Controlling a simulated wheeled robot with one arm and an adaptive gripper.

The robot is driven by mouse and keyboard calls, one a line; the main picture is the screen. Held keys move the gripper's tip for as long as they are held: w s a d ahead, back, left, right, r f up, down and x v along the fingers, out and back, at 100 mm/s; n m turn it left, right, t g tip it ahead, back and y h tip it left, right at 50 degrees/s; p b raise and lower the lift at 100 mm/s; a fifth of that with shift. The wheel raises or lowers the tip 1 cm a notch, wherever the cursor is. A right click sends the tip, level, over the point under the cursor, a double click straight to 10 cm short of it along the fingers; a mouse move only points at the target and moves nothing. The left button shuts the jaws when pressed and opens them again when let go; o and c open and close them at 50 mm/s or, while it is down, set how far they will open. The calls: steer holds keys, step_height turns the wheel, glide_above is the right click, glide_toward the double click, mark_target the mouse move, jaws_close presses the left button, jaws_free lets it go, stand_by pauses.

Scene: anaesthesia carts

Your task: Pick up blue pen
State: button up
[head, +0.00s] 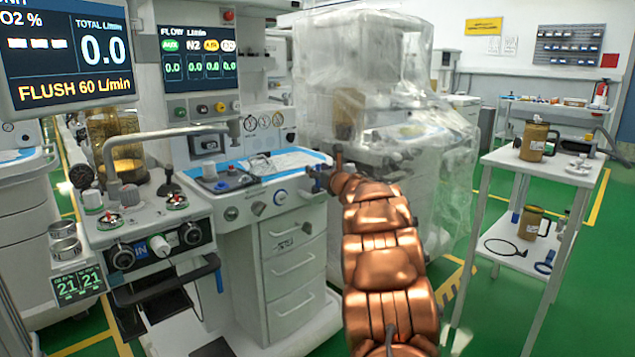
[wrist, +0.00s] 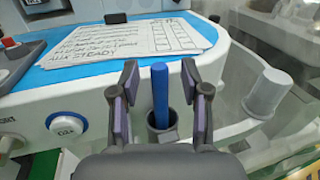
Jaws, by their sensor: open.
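In the wrist view the blue pen (wrist: 160,92) stands upright in a small dark cup (wrist: 162,133) at the edge of the cart's worktop. My gripper (wrist: 160,82) is open, with one finger on each side of the pen. A gap shows between the pen and each finger. The pen's lower end is hidden inside the cup. In the head view my copper arm reaches to the right end of the cart's worktop, where my gripper (head: 322,176) is small and partly hidden. The pen cannot be made out there.
A paper sheet (wrist: 125,42) lies on the blue worktop behind the pen. A grey-white cylinder (wrist: 268,93) stands to the right. A plastic-covered machine (head: 375,90) stands close behind my arm. A white side table (head: 545,168) with brown jugs is at the right.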

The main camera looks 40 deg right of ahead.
steer(key=shift+w, duration=0.1)
jaws_close()
stand_by(0.3)
